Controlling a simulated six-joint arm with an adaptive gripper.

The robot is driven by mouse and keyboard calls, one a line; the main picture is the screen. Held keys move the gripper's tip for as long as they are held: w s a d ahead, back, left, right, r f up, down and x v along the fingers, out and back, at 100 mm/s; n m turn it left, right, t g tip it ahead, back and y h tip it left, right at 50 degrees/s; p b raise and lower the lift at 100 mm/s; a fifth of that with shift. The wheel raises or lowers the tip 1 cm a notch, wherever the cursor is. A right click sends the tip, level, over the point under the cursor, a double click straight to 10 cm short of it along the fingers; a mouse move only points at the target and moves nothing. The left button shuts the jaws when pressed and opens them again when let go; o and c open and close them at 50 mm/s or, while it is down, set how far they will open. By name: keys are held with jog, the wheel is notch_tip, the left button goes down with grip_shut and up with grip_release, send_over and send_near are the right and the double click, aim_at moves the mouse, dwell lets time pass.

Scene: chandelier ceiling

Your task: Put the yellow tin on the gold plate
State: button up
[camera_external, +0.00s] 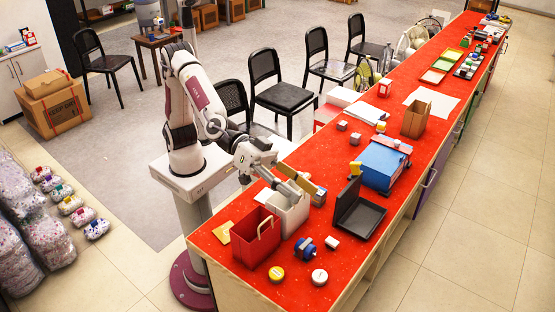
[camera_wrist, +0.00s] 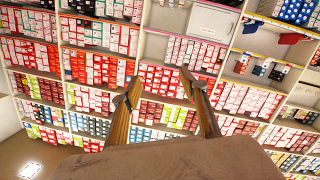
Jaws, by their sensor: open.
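A small round yellow tin (camera_external: 276,274) lies near the front edge of the red table in the external view. A flat gold piece (camera_external: 222,232), apparently the gold plate, lies at the table's left corner, partly hidden by a red bag. My gripper (camera_external: 295,192) is above and beside a white container, up and back from the tin and well apart from it. In the wrist view my two fingers (camera_wrist: 159,77) are spread, with nothing between them. That view shows neither tin nor plate.
The red bag (camera_external: 255,238) and white container (camera_external: 290,216) stand behind the tin. A blue object (camera_external: 305,247), a white-topped tin (camera_external: 319,277) and a black open case (camera_external: 360,215) are nearby. Shelves of boxes (camera_wrist: 100,67) fill the wrist view.

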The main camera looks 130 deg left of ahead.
jog(key=w+d+f+n+y, duration=0.1)
jog(key=w+f+n+y, duration=0.1)
jog(key=w, duration=0.2)
jog(key=n+g+y, duration=0.8)
jog(key=g+y, duration=0.2)
jog(key=y, duration=0.4)
send_near(270, 278)
jog(key=x, duration=0.3)
jog(key=shift+w, duration=0.45)
jog(key=shift+s+f, duration=0.3)
jog(key=shift+s, duration=0.2)
jog(key=shift+a, duration=0.15)
jog(key=shift+x, duration=1.25)
